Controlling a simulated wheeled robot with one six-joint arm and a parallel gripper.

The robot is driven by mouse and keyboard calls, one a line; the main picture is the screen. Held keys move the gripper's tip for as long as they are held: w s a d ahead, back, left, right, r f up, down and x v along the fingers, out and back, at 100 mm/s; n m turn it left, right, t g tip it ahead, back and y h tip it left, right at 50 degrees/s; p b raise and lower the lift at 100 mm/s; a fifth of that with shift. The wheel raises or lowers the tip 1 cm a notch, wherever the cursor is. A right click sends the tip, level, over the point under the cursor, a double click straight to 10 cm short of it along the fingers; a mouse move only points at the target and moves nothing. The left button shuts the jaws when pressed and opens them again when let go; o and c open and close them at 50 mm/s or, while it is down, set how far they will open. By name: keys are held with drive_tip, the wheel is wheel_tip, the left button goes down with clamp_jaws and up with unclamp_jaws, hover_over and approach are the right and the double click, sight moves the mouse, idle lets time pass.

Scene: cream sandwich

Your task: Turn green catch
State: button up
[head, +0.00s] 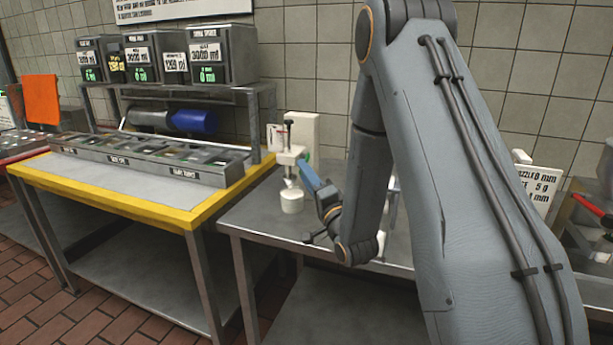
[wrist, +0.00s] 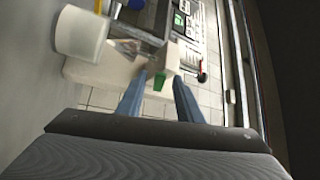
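The green catch (wrist: 159,82) shows in the wrist view on a white machine, between the tips of my two blue fingers. In the head view only a small bit of green shows near the machine's head, mostly hidden by my fingers. My gripper (wrist: 161,77) is open, with a clear gap between its fingers. I cannot tell whether a finger touches the catch. In the head view my gripper (head: 307,174) is at the front of the white machine (head: 289,157) on the steel table. A white cylindrical cup (head: 292,202) stands below the machine's head.
A yellow-edged table (head: 112,204) with a long metal tray of compartments stands to the left. Labelled bins (head: 150,58) sit on a shelf above it. A white sign (head: 540,187) stands at the right. My arm hides much of the steel table (head: 262,216).

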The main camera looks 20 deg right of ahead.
drive_tip(key=s+d, duration=0.3)
drive_tip(key=s, duration=1.1)
drive_tip(key=shift+s+f+p, duration=0.3)
drive_tip(key=shift+f+p, duration=0.1)
